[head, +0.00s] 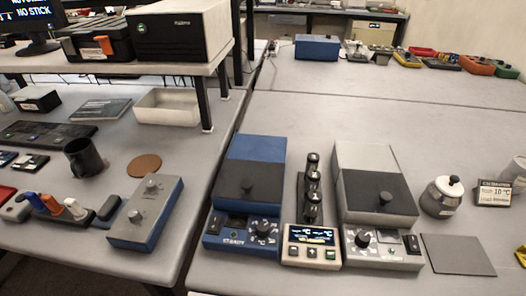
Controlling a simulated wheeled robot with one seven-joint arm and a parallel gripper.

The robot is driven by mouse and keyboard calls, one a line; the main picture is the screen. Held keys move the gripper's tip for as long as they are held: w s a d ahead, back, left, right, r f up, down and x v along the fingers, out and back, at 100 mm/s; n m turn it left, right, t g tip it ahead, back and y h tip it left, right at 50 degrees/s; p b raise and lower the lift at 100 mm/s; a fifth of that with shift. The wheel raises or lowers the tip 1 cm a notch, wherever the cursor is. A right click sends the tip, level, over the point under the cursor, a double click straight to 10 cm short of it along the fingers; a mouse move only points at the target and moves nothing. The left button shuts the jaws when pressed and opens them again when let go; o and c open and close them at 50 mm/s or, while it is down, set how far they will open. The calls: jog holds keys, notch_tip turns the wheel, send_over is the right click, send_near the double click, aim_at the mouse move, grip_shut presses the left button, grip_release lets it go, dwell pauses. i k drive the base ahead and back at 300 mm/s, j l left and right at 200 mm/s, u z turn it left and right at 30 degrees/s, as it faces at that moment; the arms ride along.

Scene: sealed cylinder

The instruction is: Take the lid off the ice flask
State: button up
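A small round grey pot (438,203), which looks like the ice flask, stands upright on the right-hand bench. Its pale lid (447,187) sits on top and carries a black knob (454,180). My gripper is not in view, so its place relative to the flask does not show.
Left of the flask stands a grey block unit (373,160) with a black-knobbed cover; a blue one (254,150) stands further left. Dark knobbed pieces (312,190) stand between them. A temperature display (495,193) is right of the flask. A flat dark pad (457,255) lies in front, bare.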

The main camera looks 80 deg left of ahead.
aim_at(450, 186)
jog(key=u, duration=1.55)
